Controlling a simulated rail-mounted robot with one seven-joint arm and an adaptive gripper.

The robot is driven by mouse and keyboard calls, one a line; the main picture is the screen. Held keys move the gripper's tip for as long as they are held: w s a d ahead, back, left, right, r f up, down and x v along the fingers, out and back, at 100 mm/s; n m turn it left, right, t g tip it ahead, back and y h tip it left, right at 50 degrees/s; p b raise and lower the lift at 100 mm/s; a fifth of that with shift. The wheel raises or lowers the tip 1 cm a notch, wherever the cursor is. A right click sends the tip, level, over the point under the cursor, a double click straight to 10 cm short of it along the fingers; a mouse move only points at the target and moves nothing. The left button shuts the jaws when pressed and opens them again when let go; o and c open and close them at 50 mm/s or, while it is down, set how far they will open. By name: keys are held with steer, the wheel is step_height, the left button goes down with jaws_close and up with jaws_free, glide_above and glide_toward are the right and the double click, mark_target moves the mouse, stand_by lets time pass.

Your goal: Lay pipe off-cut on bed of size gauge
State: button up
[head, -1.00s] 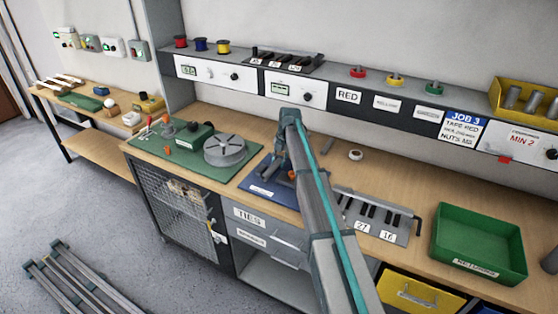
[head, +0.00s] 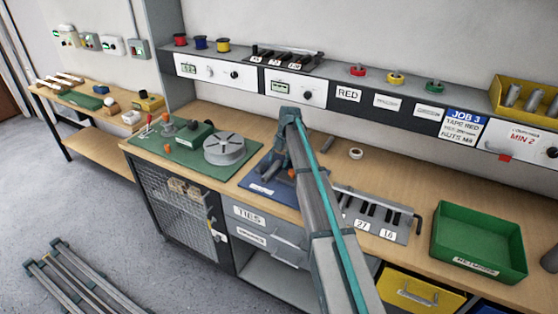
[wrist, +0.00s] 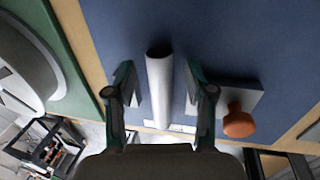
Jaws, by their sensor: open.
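The pipe off-cut (wrist: 159,85), a plain grey tube, shows in the wrist view over the blue mat (wrist: 225,40). My gripper (wrist: 163,88) is open, with one finger on each side of the tube. Gaps show between the fingers and the tube; whether the tube rests on the mat or on something else is unclear. A grey block with an orange knob (wrist: 238,122) is right of the right finger. In the head view my arm partly covers the blue mat (head: 263,187). A grey slotted plate marked 27 and 16 (head: 397,235), possibly the size gauge, lies right of my arm.
A green mat with a round grey turntable (head: 224,149) is left of the blue mat. Bench behind the slotted plate is mostly clear.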

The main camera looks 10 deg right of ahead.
step_height(320, 180, up, 12)
steer(key=s+d+b, duration=0.1)
steer(key=d+b, duration=0.1)
steer(key=b, duration=0.1)
steer(key=shift+s+r+b, duration=0.25)
steer(key=shift+b, duration=0.05)
